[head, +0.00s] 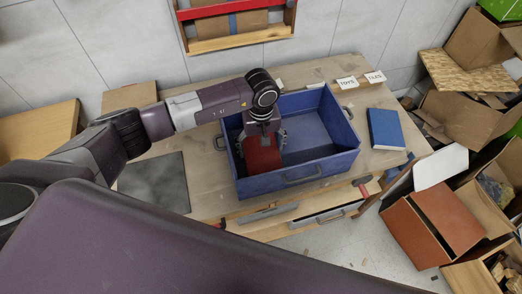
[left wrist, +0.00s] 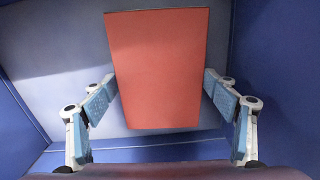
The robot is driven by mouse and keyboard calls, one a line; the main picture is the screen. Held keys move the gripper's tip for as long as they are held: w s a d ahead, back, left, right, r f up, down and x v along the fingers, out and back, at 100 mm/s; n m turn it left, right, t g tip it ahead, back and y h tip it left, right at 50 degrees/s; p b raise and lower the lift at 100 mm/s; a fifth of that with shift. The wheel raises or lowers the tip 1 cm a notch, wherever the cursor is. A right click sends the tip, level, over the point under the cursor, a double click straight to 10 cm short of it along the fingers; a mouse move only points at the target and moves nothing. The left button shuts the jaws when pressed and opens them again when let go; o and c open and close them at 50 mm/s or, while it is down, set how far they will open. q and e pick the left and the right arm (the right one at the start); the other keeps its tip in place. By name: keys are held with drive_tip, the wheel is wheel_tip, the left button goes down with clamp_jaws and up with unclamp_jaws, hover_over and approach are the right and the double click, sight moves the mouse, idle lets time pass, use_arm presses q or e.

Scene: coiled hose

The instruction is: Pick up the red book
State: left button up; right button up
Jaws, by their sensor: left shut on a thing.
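The red book (head: 262,158) is inside the blue bin (head: 315,172), toward its left part. In the left wrist view the book (left wrist: 158,70) stands out flat and red between the finger pads. My left gripper (head: 262,137) reaches down into the bin from above. In the left wrist view its two fingers (left wrist: 160,98) press on the book's left and right edges, so it is shut on the book. I cannot tell whether the book touches the bin floor. My right gripper is not in view.
The bin stands on a wooden table (head: 345,72). A blue book (head: 386,128) lies to its right, and a dark grey mat (head: 155,183) to its left. White labels (head: 347,83) lie behind. Cardboard boxes (head: 436,215) crowd the floor at right. An open drawer (head: 300,215) is in front.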

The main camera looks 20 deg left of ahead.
use_arm(q)
drive_tip(key=shift+w+r, duration=0.1)
drive_tip(key=shift+r, duration=0.1)
wheel_tip(320, 180, up, 19)
drive_tip(key=b, duration=0.5)
drive_tip(key=shift+f, duration=0.15)
wheel_tip(320, 180, up, 7)
drive_tip(key=p, duration=0.2)
hover_over(261, 150)
